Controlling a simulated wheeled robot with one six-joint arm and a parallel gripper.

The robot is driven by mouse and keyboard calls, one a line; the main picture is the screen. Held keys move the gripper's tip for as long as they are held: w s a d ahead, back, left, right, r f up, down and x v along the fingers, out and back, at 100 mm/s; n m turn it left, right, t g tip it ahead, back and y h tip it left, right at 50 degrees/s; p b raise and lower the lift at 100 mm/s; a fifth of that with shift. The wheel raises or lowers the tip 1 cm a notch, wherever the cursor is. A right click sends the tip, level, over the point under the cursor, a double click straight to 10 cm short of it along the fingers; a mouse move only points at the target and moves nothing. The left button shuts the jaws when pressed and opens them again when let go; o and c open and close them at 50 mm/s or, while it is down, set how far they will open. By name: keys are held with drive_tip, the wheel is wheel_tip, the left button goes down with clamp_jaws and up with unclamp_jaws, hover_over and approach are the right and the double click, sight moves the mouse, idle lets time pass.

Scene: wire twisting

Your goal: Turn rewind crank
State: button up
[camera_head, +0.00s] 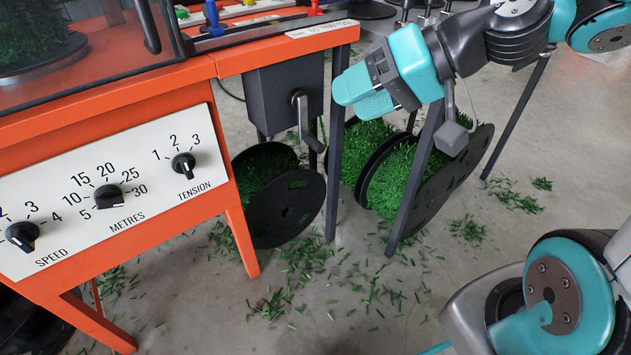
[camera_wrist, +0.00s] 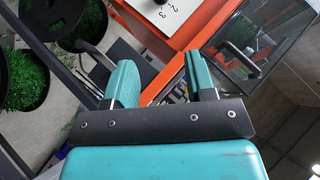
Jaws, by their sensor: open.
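The rewind crank (camera_head: 302,118) is a bare metal arm on the front of a dark grey box (camera_head: 283,90) under the orange machine's right end. It hangs roughly downward in the head view. My gripper (camera_head: 350,92), with teal fingers, is to the right of the crank and apart from it, at about the height of its upper part. In the wrist view my gripper (camera_wrist: 160,65) shows two separated fingers with nothing held between them. A metal bar that looks like the crank (camera_wrist: 92,52) shows left of the left finger there.
A dark table leg (camera_head: 337,145) stands between the crank and my gripper in the picture. Black spools of green material (camera_head: 405,180) sit below. Green clippings litter the floor. A white panel (camera_head: 110,195) with three black knobs is on the left. Open floor (camera_head: 480,270) lies at right.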

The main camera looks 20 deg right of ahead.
drive_tip(key=w+d+f+m+t+b, duration=0.1)
drive_tip(key=w+d+f+t+b, duration=0.1)
drive_tip(key=f+b, duration=0.35)
drive_tip(key=w+d+f+m+t+b, duration=0.1)
drive_tip(key=d+f+m+b, duration=0.15)
drive_tip(key=f+b, duration=0.3)
drive_tip(key=m+t+b, duration=0.2)
drive_tip(key=t+b, duration=0.2)
drive_tip(key=b, duration=0.5)
approach(314, 145)
drive_tip(key=p+x, duration=0.2)
drive_tip(key=x, duration=0.1)
drive_tip(key=p+x, duration=0.3)
drive_tip(key=x, duration=0.1)
drive_tip(key=d+p+x, duration=0.1)
drive_tip(key=p+x, duration=0.2)
drive_tip(key=shift+w+a+f, duration=0.25)
drive_tip(key=shift+w+f, duration=0.15)
drive_tip(key=shift+w, duration=0.15)
